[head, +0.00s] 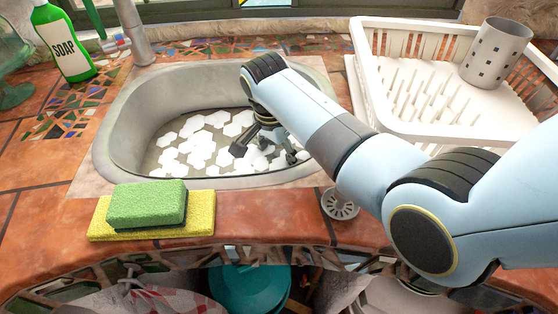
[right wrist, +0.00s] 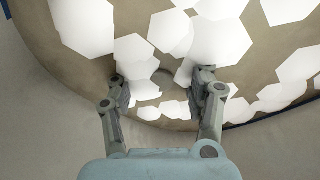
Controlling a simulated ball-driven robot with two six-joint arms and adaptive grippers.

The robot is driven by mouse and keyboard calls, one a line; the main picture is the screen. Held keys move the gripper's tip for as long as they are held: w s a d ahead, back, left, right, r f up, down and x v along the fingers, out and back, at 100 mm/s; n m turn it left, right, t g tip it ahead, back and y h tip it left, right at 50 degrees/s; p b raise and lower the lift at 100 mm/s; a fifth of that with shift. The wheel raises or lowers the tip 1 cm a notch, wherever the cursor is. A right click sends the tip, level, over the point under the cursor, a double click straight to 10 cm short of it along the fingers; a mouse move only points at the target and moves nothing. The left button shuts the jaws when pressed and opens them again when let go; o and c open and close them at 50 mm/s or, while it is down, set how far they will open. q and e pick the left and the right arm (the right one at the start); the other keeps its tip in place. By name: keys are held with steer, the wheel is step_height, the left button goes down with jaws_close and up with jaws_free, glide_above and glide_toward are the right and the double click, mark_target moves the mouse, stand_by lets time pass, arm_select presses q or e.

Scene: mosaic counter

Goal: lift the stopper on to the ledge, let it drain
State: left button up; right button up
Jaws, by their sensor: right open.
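A grey, round, slotted piece, which looks like the stopper (head: 340,203), lies on the front ledge (head: 270,212) of the counter, right of the sponges and below my right arm. The grey sink (head: 125,130) holds murky water with white hexagonal foam patches (head: 190,150). My right gripper (head: 266,150) is down inside the sink over the foam, with its fingers spread and nothing between them. The right wrist view also shows the open gripper (right wrist: 163,88) above foam and brownish water. A drain opening cannot be made out clearly under the foam. My left gripper is out of view.
A green sponge (head: 147,203) lies on a yellow sponge (head: 200,220) at the front left. A white dish rack (head: 420,127) with a grey utensil cup (head: 497,52) stands right. A soap bottle (head: 62,45) and the faucet (head: 133,30) stand behind the sink.

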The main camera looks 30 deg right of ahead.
jaws_close()
stand_by(0.3)
